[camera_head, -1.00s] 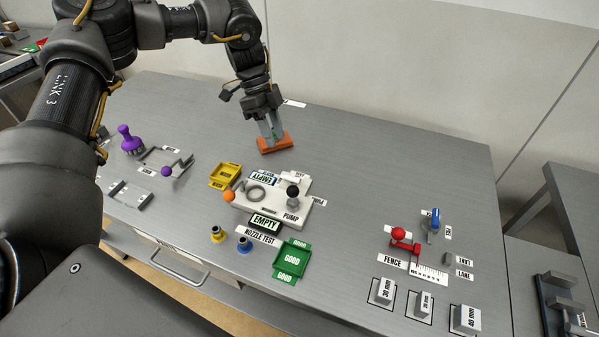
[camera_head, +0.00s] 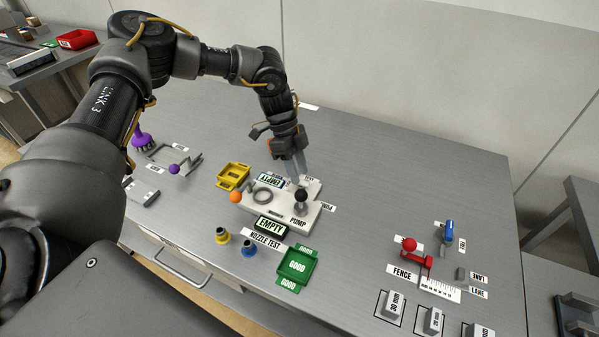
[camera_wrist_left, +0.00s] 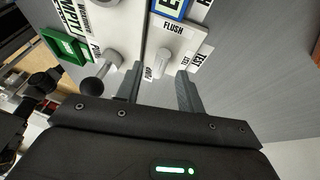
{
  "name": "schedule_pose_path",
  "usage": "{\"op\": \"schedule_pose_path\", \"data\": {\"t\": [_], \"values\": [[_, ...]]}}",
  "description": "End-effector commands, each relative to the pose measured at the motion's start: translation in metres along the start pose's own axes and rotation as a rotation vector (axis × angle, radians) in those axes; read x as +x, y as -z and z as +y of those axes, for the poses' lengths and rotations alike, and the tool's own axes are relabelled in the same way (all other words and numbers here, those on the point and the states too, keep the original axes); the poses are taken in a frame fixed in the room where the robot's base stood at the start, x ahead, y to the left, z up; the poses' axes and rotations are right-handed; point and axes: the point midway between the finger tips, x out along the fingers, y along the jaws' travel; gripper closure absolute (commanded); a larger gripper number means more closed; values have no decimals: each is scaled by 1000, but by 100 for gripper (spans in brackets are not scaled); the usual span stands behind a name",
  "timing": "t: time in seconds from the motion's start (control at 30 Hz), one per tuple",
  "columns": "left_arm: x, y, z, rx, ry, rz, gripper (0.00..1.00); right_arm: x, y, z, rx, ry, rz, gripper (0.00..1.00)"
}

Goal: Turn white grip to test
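The white grip (camera_wrist_left: 160,64) is a small white lever on the white pump station (camera_wrist_left: 129,15), by the FLUSH label (camera_wrist_left: 173,27) and the TEST label (camera_wrist_left: 199,58). In the head view the station (camera_head: 262,208) stands mid-table, and my left gripper (camera_head: 299,168) reaches down at its back right edge, largely hiding the grip. In the left wrist view my left gripper (camera_wrist_left: 158,84) is open, with one finger on each side of the grip's line. The grip shows in the gap near the fingertips; I cannot tell whether they touch it. My right gripper is not in view.
A black-knobbed pump lever (camera_head: 301,196) stands close beside the gripper. A yellow tray (camera_head: 233,176), an orange ball (camera_head: 236,197) and a green GOOD tray (camera_head: 297,265) surround the station. A red-knobbed fence (camera_head: 416,255) is at right.

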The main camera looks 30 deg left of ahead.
Motion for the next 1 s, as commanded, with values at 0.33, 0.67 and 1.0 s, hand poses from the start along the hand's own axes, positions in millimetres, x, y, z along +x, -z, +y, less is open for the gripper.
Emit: {"op": "schedule_pose_path", "data": {"t": [0.33, 0.67, 1.0], "values": [[17, 0, 0, 0, 0, 1, 62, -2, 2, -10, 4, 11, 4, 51], [17, 0, 0, 1, 1, 1, 86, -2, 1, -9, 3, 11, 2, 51], [16, 0, 0, 10, -4, -1, 100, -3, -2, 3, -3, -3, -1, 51]]}}
